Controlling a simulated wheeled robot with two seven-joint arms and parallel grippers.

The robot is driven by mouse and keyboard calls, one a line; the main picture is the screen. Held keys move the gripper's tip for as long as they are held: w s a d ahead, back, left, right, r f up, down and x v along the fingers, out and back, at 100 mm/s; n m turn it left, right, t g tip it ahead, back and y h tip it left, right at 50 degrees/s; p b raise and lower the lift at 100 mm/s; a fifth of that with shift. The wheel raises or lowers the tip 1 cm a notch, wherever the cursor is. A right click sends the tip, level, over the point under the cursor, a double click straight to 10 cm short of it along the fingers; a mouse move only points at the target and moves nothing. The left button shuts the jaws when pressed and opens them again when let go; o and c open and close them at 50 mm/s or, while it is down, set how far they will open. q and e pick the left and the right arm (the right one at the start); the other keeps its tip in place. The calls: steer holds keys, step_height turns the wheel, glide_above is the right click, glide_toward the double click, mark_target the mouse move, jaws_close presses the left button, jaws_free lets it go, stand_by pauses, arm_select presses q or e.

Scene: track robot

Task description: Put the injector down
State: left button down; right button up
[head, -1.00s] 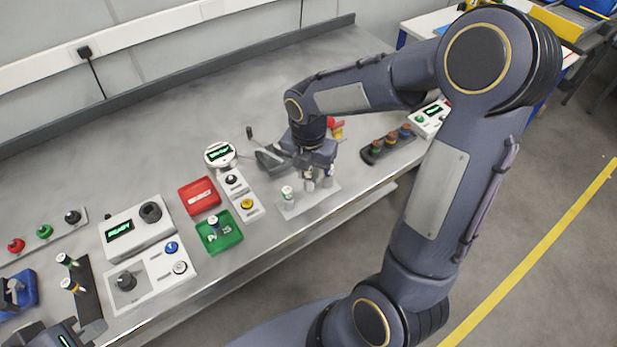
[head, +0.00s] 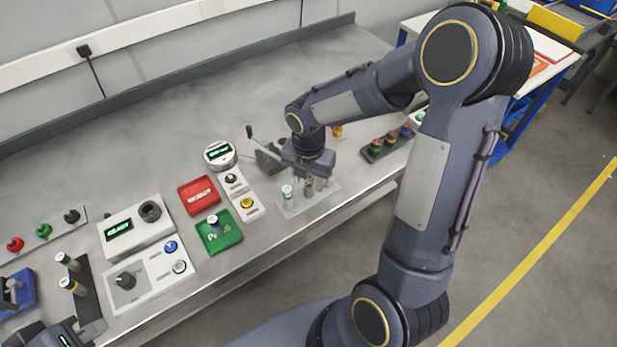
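Small upright cylinders stand on a light grey plate (head: 318,203) near the table's front edge. One is white with a green band (head: 287,192); a greyer one (head: 308,187) stands to its right. I cannot tell which is the injector. My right gripper (head: 310,177) points down over the plate, at the greyer cylinder. Its fingers are small and partly hidden, so I cannot tell whether they are shut on it. My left gripper (head: 88,333) is at the bottom left corner, only partly in view, its fingers unclear.
A grey device with a black-knobbed lever (head: 252,135) stands just behind the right gripper. Left of it are a round display (head: 220,154), a red box (head: 199,195), a green tray (head: 228,238) and a white console (head: 138,228). The table's back is clear.

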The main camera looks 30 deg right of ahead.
step_height(320, 180, up, 12)
steer(key=s+a+r+m+t+y, duration=0.1)
steer(key=s+a+m+t+y, duration=0.1)
steer(key=s+m, duration=0.6)
steer(key=s+a+r+m+t+y, duration=0.1)
steer(key=s+m, duration=0.8)
steer(key=m, duration=1)
steer(key=a+t, duration=0.1)
steer(key=t, duration=0.1)
steer(key=shift+r+t+y+p, duration=0.2)
steer(key=shift+t+y+p, duration=0.1)
steer(key=shift+y+p, duration=0.1)
